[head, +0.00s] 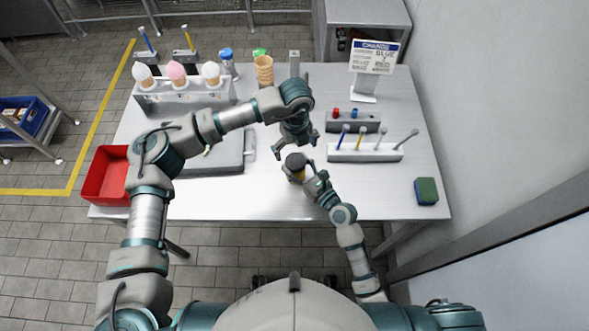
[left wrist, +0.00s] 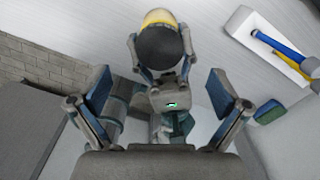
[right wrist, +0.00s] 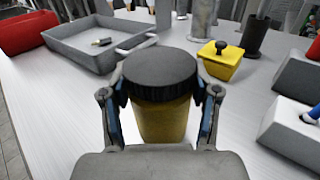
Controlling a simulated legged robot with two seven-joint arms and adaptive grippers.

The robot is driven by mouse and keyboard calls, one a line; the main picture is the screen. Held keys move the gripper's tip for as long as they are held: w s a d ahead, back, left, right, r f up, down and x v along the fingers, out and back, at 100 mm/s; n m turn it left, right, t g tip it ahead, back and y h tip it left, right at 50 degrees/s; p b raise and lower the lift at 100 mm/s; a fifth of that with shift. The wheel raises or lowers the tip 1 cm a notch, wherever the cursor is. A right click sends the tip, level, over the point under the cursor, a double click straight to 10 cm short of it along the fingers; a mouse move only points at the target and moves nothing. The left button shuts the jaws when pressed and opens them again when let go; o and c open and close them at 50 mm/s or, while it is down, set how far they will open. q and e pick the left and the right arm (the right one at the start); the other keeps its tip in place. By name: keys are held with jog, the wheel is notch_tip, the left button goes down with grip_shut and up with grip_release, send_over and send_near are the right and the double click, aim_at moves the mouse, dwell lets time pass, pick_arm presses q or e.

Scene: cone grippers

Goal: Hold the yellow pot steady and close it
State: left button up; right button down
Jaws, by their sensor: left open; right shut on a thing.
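The yellow pot (right wrist: 162,122) stands upright in the right wrist view with a dark ridged lid (right wrist: 158,72) on its top. I cannot tell how tight the lid sits. My right gripper (right wrist: 160,112) is shut on the pot, one finger on each side. In the head view the dark lid (head: 296,160) hides most of the pot near the table's front. My left gripper (head: 297,143) is open and empty, just beyond and above the pot. In the left wrist view the lid (left wrist: 164,47) lies past the open left fingers (left wrist: 160,88), with a yellow rim of pot showing.
A grey tray (head: 236,166) and a red bin (head: 104,176) are on the left. A white rack (head: 366,155) with several coloured tools is on the right, and a green-blue sponge (head: 427,190) is near the right corner. A yellow box with a black knob (right wrist: 219,66) stands behind the pot.

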jog(key=shift+c, duration=1)
grip_release()
pick_arm(q)
notch_tip(320, 180, up, 11)
jog(key=shift+r, duration=0.15)
jog(key=shift+d, duration=0.1)
pick_arm(e)
jog(key=v, duration=1.2)
jog(key=shift+d, duration=0.1)
